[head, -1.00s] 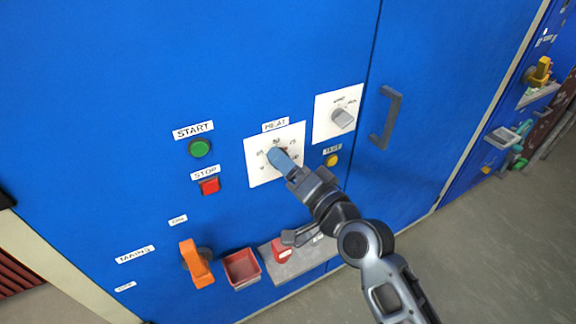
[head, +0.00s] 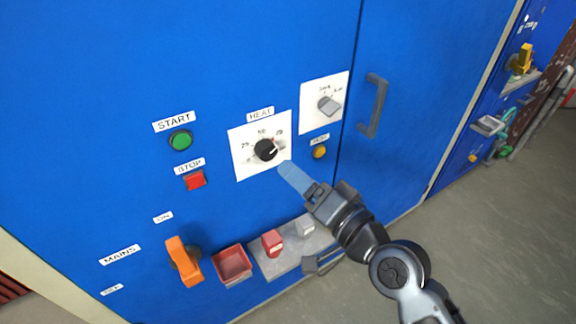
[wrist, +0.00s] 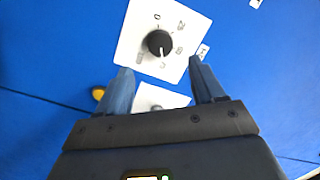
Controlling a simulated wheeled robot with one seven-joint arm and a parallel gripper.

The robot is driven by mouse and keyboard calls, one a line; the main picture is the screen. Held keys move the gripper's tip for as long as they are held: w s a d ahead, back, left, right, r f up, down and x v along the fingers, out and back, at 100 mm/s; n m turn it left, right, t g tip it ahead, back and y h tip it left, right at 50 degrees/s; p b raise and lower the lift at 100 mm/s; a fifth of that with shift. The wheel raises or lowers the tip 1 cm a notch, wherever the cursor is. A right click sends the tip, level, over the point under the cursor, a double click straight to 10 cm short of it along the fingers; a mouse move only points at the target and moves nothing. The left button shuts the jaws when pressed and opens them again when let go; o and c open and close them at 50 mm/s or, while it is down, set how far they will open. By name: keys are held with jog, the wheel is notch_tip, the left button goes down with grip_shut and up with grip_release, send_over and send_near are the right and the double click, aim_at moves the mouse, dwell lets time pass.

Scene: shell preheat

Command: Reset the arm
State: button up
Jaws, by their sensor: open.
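My gripper (head: 290,176) is in front of the blue cabinet, just below and right of the black HEAT knob (head: 265,150), and apart from it. The knob sits on a white dial plate (head: 242,165), with its white pointer toward the upper right in the head view. In the wrist view my gripper (wrist: 160,86) has its two blue fingers wide apart with nothing between them touching. The knob (wrist: 159,43) shows beyond the fingertips there.
The blue cabinet (head: 120,60) carries a green START button (head: 181,140), red STOP button (head: 195,180), orange MAINS handle (head: 183,262), grey selector (head: 329,105) and yellow button (head: 319,152). A red tray (head: 232,264) and grey shelf (head: 270,272) stick out below. A door handle (head: 374,106) is at right.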

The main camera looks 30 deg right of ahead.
jog(key=s+f+n+g+h, duration=0.1)
jog(key=s+f+n, duration=0.15)
jog(key=s, duration=0.55)
jog(key=s+f+n+g+h, duration=0.1)
jog(key=s+f, duration=0.2)
jog(key=s, duration=0.6)
jog(key=s+r+n, duration=0.2)
jog(key=s+n, duration=0.1)
jog(key=s, duration=0.4)
jog(key=s+a+r+n+g, duration=0.1)
jog(key=s+r+n, duration=0.1)
jog(key=s, duration=0.6)
jog(key=shift+s+a+r+n, duration=0.15)
jog(key=shift+s+n, duration=0.15)
jog(key=shift+n, duration=0.35)
